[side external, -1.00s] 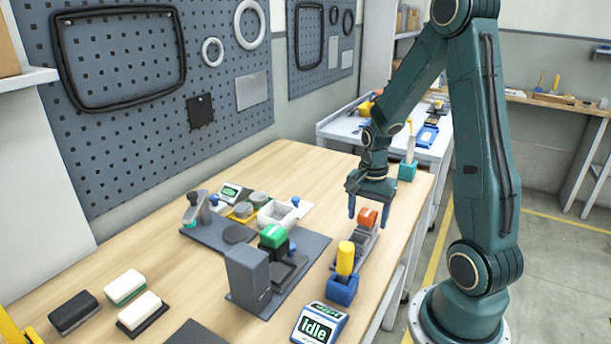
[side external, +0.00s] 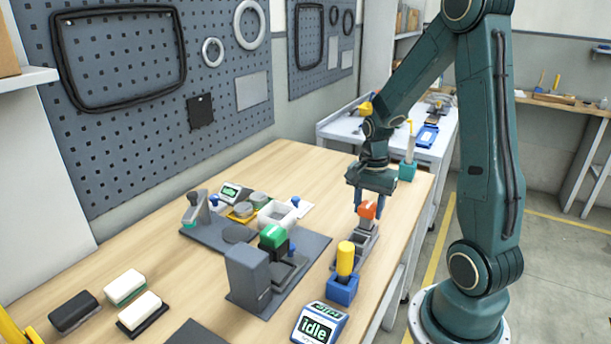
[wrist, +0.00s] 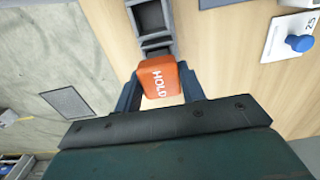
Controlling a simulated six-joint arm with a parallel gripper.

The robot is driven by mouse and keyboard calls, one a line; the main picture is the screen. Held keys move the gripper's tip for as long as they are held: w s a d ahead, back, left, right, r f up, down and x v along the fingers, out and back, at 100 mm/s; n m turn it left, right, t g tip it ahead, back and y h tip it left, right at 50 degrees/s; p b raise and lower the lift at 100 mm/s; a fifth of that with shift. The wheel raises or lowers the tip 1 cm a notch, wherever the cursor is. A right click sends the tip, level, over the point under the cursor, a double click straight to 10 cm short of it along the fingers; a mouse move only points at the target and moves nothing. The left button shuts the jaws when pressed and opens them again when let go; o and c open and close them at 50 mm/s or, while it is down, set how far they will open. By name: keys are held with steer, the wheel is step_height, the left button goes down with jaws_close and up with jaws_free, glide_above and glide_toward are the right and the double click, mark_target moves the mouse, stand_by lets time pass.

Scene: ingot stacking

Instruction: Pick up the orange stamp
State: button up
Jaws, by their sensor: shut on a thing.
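The orange stamp (side external: 367,210) shows at the upper end of a grey rack (side external: 364,243) near the table's right edge.
A yellow-handled stamp (side external: 345,258) stands in a blue holder (side external: 342,290) in front of the rack. A grey press (side external: 247,275) with a green-topped stamp (side external: 273,236) stands to the left. The wooden table (side external: 200,290) has free room.

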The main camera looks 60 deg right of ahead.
mark_target(367, 206)
step_height(367, 206, up, 18)
stand_by(0.5)
steer(key=shift+f, duration=0.1)
steer(key=o, duration=0.4)
steer(key=shift+c, duration=1.1)
steer(key=shift+o, duration=0.5)
steer(key=a+f, duration=1.1)
steer(key=f, duration=0.1)
steer(key=shift+a, duration=0.4)
